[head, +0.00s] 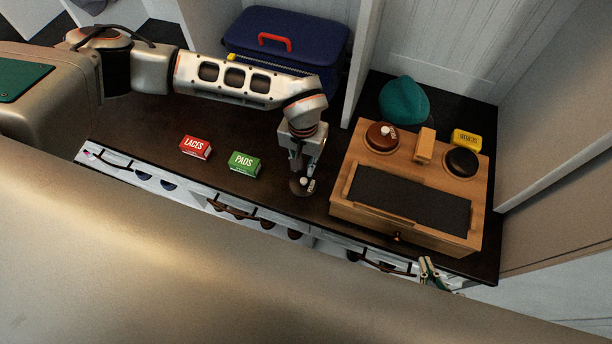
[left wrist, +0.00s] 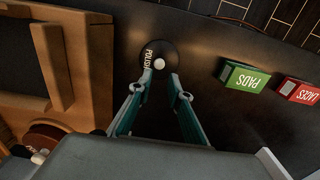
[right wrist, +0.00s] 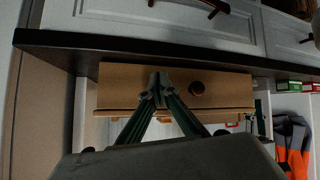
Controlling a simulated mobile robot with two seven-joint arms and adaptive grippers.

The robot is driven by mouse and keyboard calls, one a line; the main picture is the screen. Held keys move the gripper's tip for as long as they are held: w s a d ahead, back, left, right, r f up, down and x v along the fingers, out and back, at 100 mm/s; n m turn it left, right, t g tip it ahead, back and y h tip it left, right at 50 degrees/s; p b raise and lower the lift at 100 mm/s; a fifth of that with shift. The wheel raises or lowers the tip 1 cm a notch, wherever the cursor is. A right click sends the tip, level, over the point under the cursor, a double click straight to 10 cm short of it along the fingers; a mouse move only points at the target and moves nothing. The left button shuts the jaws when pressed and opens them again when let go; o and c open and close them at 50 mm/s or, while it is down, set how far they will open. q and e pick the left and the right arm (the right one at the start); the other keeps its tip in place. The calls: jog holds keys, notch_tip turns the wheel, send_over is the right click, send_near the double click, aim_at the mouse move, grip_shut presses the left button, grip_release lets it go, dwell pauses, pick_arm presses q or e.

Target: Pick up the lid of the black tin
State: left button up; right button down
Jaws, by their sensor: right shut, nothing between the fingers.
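A round black lid (head: 301,186) with a white knob and a POLISH label lies on the dark counter; I cannot tell whether anything is under it. It also shows in the left wrist view (left wrist: 157,62). A black round tin (head: 462,162) without a visible knob sits in the right of the wooden box. My left gripper (head: 304,166) points down above the lid. In the left wrist view its fingers (left wrist: 158,86) are apart and empty, with the lid just beyond the tips. My right gripper (head: 428,268) is shut and empty at the counter's front edge; its fingertips show in the right wrist view (right wrist: 160,88).
The wooden box (head: 345,206) stands right of the lid, with a brown tin (head: 380,137) at its back. A green PADS box (head: 244,164) and a red LACES box (head: 195,146) stand left. A blue case (head: 287,48), teal item (head: 404,99) and yellow box (head: 467,138) are behind.

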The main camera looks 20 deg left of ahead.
aim_at(304, 180)
pick_arm(q)
jog(key=shift+s+f, duration=0.15)
jog(key=shift+f, duration=0.7)
jog(key=f, duration=0.1)
jog(key=f+b, duration=0.1)
jog(key=f, duration=0.2)
jog(key=shift+s+d+f, duration=0.1)
jog(key=shift+s+f, duration=0.15)
jog(key=shift+s, duration=0.05)
jog(key=shift+w+f, duration=0.1)
jog(key=shift+f, duration=0.05)
jog(key=c, duration=0.5)
pick_arm(e)
jog(key=shift+w+a+r, duration=0.1)
jog(key=shift+w+a, duration=0.15)
jog(key=shift+a, duration=0.05)
